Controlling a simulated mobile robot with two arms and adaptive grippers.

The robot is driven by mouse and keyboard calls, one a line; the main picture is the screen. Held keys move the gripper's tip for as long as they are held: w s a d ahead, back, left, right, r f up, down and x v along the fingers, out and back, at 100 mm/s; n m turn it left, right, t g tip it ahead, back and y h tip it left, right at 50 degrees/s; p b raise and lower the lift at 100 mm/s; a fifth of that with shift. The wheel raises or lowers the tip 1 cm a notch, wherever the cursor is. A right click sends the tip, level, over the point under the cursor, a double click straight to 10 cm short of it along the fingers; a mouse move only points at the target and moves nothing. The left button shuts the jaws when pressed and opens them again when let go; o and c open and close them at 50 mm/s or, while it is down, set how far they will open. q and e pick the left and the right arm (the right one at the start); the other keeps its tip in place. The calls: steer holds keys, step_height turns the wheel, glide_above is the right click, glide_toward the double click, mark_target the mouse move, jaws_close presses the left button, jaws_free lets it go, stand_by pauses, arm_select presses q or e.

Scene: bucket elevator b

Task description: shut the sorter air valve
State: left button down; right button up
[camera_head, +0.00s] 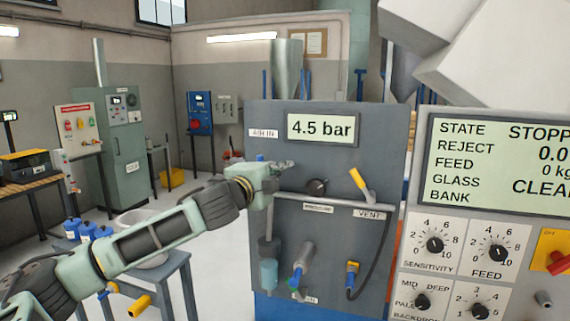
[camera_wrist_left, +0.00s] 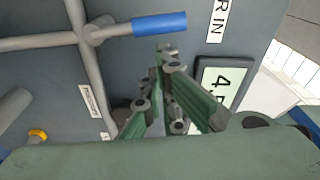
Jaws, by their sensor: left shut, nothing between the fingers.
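The air valve's blue handle (camera_wrist_left: 160,24) shows in the wrist view on a grey stem from the pipe junction, roughly in line with one pipe. In the head view only its blue tip (camera_head: 260,158) shows above my left gripper (camera_head: 284,166), below the "AIR IN" label (camera_head: 263,133). The gripper covers the rest of the valve. In the wrist view my left gripper (camera_wrist_left: 169,54) is shut and empty, its fingertips close beside the handle. I cannot tell if they touch it. The display (camera_head: 321,129) reads 4.5 bar. My right gripper is not in view.
A yellow vent lever (camera_head: 359,181) and black pressure knob (camera_head: 316,187) are right of the gripper. A grey pipe (camera_head: 335,206) crosses the panel below them. The control console (camera_head: 492,220) stands at the right. A small table (camera_head: 177,262) stands left, below my arm.

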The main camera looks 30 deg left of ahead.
arm_select(q)
steer(key=shift+s+a+r+n+t+b, duration=0.1)
steer(key=shift+s+a+r+n+b, duration=0.1)
steer(key=shift+a+n+b, duration=0.6)
steer(key=shift+s+a+r+n+t+b, duration=0.15)
steer(key=shift+a+n+b, duration=0.4)
steer(key=shift+n, duration=0.6)
steer(key=shift+s+a+r+n+t+b, duration=0.1)
steer(key=shift+s+a+n+b, duration=0.15)
steer(key=shift+a+n+b, duration=0.55)
steer(key=shift+d+n, duration=0.15)
steer(key=shift+n, duration=0.1)
steer(key=shift+r, duration=0.1)
